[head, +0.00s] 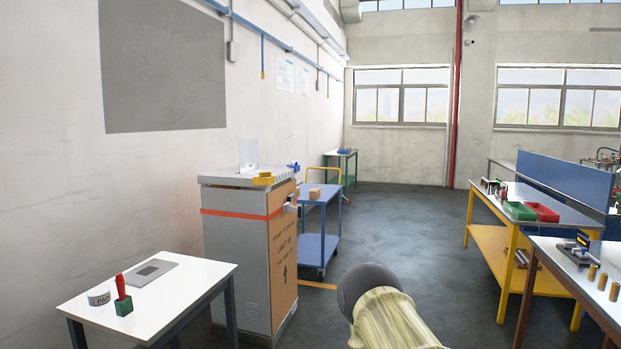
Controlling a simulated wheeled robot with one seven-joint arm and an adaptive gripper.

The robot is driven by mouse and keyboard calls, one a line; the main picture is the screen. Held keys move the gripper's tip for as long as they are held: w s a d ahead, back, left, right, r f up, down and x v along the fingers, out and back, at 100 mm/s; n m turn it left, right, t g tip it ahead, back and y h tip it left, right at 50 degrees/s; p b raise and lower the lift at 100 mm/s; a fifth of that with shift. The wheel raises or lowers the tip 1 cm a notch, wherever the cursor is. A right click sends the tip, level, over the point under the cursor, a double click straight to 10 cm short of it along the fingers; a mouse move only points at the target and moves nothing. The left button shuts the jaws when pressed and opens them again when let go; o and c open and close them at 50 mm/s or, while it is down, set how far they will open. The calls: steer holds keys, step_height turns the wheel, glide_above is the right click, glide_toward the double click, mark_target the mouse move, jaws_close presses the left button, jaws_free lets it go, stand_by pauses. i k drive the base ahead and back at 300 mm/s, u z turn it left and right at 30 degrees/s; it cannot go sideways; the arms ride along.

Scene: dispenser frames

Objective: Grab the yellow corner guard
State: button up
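A small yellow piece (264,179), which looks like the yellow corner guard, sits at the front edge of the light grey top of a cabinet (236,240), left of the middle of the head view. It is small in the picture, so its exact shape is hard to tell. My gripper is not in view. A pale yellow link of my arm with a dark rounded end shows at the bottom, right of the cabinet and apart from it.
A clear upright panel (248,154) and a small blue piece (293,167) are on the cabinet top. A blue cart (318,242) stands behind the cabinet. A white table (180,285) is front left, workbenches (530,215) are right. Open floor (425,240) lies between.

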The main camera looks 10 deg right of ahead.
mark_target(265, 177)
steer(key=z, duration=0.75)
steer(key=i, duration=2.95)
steer(key=u, duration=0.8)
